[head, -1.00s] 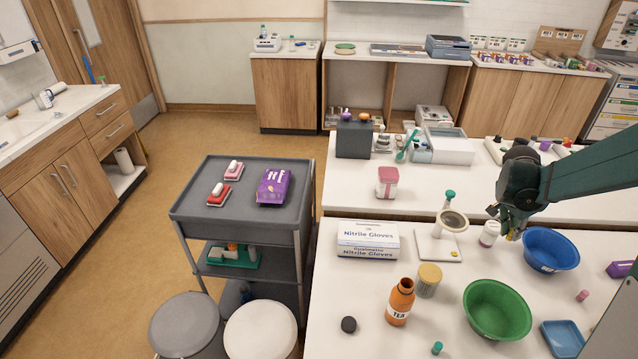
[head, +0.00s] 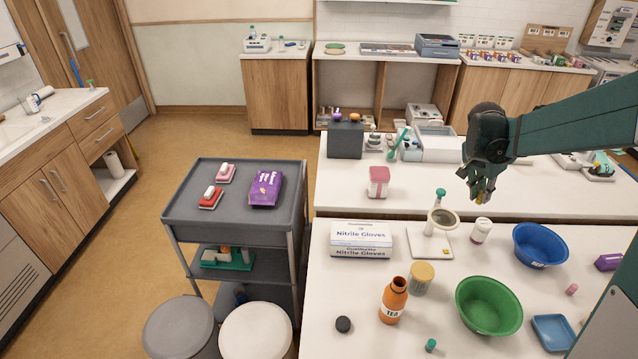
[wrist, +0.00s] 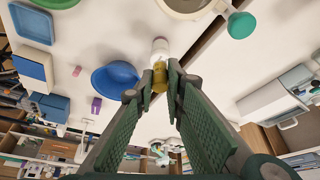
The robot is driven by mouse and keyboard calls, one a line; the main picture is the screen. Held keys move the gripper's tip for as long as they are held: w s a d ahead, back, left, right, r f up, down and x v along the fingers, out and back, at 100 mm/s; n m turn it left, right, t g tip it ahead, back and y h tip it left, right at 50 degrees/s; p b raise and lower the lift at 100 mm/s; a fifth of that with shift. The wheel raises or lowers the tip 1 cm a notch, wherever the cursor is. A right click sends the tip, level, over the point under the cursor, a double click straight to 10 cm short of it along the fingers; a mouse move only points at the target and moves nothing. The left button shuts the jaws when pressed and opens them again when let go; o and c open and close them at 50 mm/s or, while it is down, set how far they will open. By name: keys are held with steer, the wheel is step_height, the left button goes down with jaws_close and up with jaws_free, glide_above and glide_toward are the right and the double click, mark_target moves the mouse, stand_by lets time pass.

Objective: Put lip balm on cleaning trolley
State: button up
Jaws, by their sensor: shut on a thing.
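The cleaning trolley is the grey cart (head: 182,212) left of the white table in the head view. On its top lie a red item, a pink item and a purple packet, with bare room at the front. My gripper (head: 478,196) is right of the trolley, raised above the white table near a small white bottle. It is shut on a small yellow cylinder, which looks like the lip balm. In the wrist view the yellow lip balm (wrist: 159,77) sits between the fingertips; the fingers partly hide it.
Two round stools (head: 258,331) stand before the trolley.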

steer(key=w+a+n+t+y+p, duration=0.15)
steer(key=w+a, duration=0.35)
steer(key=a, duration=0.9)
steer(key=w+a+n, duration=0.3)
steer(key=w+a, duration=0.1)
steer(key=a, duration=1)
steer(key=w+a+n+p, duration=0.1)
steer(key=w+a+n, duration=0.3)
steer(key=a, duration=1)
steer(key=s+a+n+y+p, duration=0.1)
steer(key=s+a+n, duration=0.15)
steer(key=a, duration=1.75)
steer(key=s+a+n+y+p, duration=0.15)
steer(key=s+a, duration=0.25)
steer(key=a, duration=1.5)
steer(key=shift+n+t, duration=0.25)
steer(key=shift+t, duration=0.2)
step_height(320, 180, down, 5)
steer(key=shift+s+f, duration=0.15)
steer(key=shift+f, duration=0.05)
steer(key=shift+f, duration=3.1)
steer(key=shift+f, duration=0.1)
